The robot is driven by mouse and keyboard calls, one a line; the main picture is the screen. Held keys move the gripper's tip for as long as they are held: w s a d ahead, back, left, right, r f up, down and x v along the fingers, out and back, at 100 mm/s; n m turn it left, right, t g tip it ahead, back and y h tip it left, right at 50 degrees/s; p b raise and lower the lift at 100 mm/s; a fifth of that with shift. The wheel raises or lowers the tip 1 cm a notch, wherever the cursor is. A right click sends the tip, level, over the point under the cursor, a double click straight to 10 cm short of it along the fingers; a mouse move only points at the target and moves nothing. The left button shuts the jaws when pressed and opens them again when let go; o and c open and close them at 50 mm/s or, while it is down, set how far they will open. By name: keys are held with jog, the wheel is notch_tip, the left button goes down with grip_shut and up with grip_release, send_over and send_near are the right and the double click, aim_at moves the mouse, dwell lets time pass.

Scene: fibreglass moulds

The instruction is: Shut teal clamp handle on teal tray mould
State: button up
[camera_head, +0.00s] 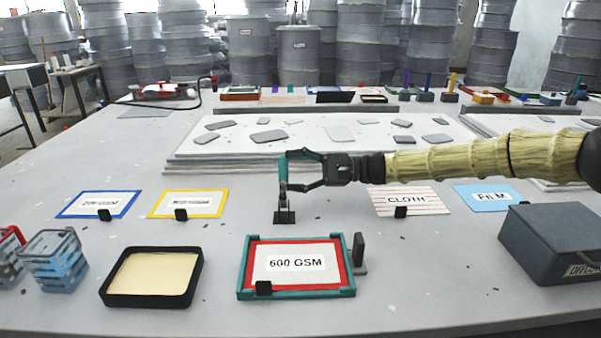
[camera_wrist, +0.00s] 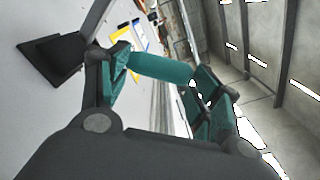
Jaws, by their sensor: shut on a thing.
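The teal clamp handle (camera_head: 283,169) stands about upright above a small dark clamp base (camera_head: 285,216), just behind the teal tray mould. My gripper (camera_head: 285,170) reaches in from the right, with its dark and teal fingers shut on the handle. In the wrist view the handle (camera_wrist: 160,68) is a teal cylinder spanning between my fingertips (camera_wrist: 158,72), and the dark clamp base (camera_wrist: 48,58) lies at upper left. The teal tray mould (camera_head: 242,266) holds a red-bordered card marked 600 GSM. My fingers partly hide the handle's ends.
A dark upright block (camera_head: 359,252) stands at the tray's right edge. A black tray with a cream inside (camera_head: 150,276) and wire-like baskets (camera_head: 55,258) are at left. A grey box (camera_head: 555,240) is at right. Flat cards lie on both sides; boards (camera_head: 340,137) lie behind.

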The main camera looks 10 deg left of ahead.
jog(key=o, duration=1.4)
jog(key=shift+o, duration=0.2)
jog(key=shift+d, duration=0.15)
jog(key=w+d, duration=0.2)
jog(key=d, duration=0.9)
jog(key=shift+d, duration=0.35)
